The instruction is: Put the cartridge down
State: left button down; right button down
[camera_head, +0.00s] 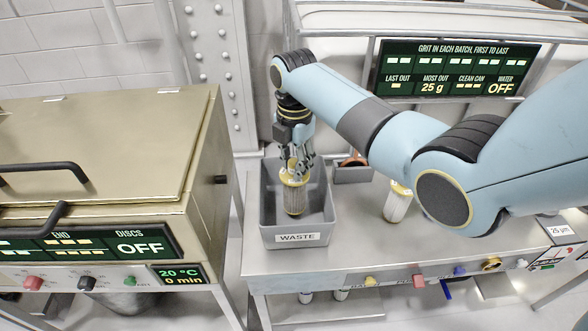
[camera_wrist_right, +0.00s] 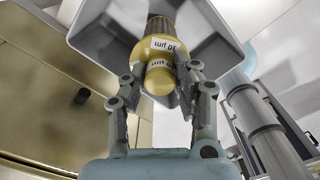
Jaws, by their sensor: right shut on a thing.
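The cartridge (camera_head: 294,200) is a pleated cylinder with a yellow end cap, upright within the outline of the grey bin marked WASTE (camera_head: 299,240). My right gripper (camera_head: 297,166) is above it, shut on its capped upper end. In the right wrist view the cartridge (camera_wrist_right: 160,50) lies between the fingers of the right gripper (camera_wrist_right: 162,80). Its label there is upside down and seems to read 30 µm. The grey bin walls (camera_wrist_right: 95,25) are around it. I cannot tell whether its lower end touches the bin floor. My left gripper is not in view.
Another pale cartridge with a yellow cap (camera_head: 398,204) stands on the metal bench (camera_head: 350,245), right of the bin. A small grey box (camera_head: 352,174) is behind. A brass-coloured machine (camera_head: 100,150) stands left, across a gap. A green board (camera_head: 458,68) hangs at the back.

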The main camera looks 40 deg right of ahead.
jog(key=shift+f, duration=1.1)
jog(key=shift+f, duration=0.15)
jog(key=c, duration=1)
grip_release()
notch_tip(320, 180, up, 12)
jog(key=shift+r, duration=0.15)
